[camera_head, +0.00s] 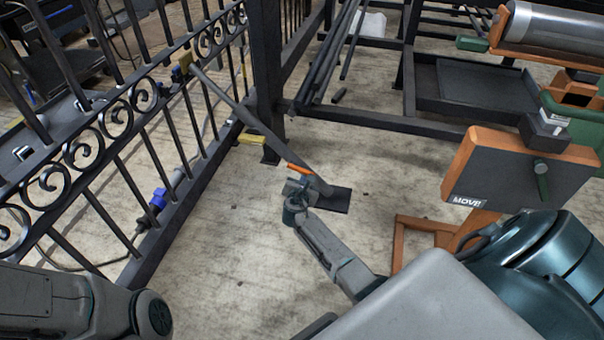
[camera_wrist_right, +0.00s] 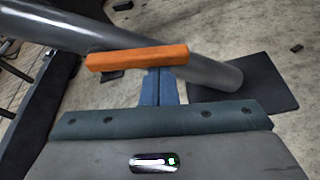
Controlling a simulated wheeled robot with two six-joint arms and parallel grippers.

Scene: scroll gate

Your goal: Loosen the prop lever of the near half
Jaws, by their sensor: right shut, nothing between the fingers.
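A long grey prop (camera_head: 245,115) slopes from the black scrollwork gate (camera_head: 110,122) down to a dark square foot plate (camera_head: 328,199) on the floor. Its orange lever (camera_head: 300,169) sticks out near the lower end. My right gripper (camera_head: 297,188) is shut and empty, just on the near side of the lever. In the right wrist view the lever (camera_wrist_right: 137,57) lies across the tube (camera_wrist_right: 190,65), above the closed fingertips (camera_wrist_right: 158,85); whether they touch it I cannot tell. My left gripper is out of view.
A blue connector (camera_head: 158,199) with a cable lies by the gate's foot. An orange stand with a dark panel (camera_head: 520,170) is at the right. A black rack with bars (camera_head: 360,118) stands behind. The concrete floor between the gate and the foot plate is mostly clear.

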